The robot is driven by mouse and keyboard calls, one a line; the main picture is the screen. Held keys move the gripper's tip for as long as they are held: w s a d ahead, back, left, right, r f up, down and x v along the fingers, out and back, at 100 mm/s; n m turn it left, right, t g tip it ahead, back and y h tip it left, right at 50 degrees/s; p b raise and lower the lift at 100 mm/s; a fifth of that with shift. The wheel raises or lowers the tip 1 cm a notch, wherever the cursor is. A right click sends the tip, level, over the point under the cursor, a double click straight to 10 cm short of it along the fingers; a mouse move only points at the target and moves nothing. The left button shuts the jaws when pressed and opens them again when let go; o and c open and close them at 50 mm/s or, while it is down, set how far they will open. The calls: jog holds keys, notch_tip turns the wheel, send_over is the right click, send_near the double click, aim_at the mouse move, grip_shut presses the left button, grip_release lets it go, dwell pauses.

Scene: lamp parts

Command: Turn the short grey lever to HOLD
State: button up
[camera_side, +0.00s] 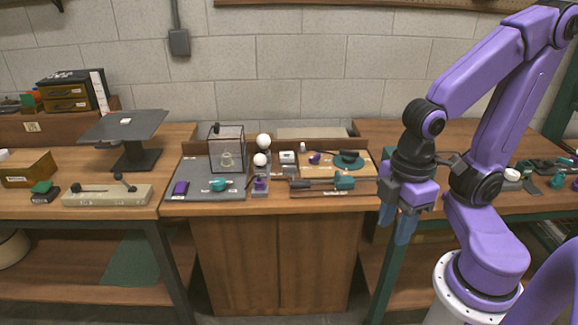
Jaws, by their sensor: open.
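A long pale block (107,195) lies on the left bench near its front edge. A dark lever with a round knob (76,187) lies low along its left part. A shorter dark grey lever (124,181) with a knob at its upper end leans up and left on its right part. The labels on the block's front are too small to read, so I cannot tell which one says HOLD. My gripper (397,228) hangs far to the right with its blue fingers pointing down, in front of the right bench's edge. It is open, empty and far from the levers.
A dark flat-topped stand (124,125) rises behind the block. A small dark box with a green top (43,192) sits left of it.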

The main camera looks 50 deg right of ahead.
jog(key=w+a+r+m, duration=0.1)
jog(key=w+a+r, duration=0.1)
jog(key=w, duration=0.5)
jog(key=w+a+r, duration=0.1)
jog(key=w+a, duration=0.1)
jog(key=w, duration=0.4)
jog(key=w+d+r+m, duration=0.1)
jog(key=w+d, duration=0.1)
jog(key=w, duration=1.2)
jog(key=m, duration=0.2)
send_over(291, 166)
notch_tip(291, 166, down, 3)
notch_tip(291, 166, down, 17)
jog(key=shift+r, duration=0.1)
jog(key=shift+c, duration=0.3)
grip_shut()
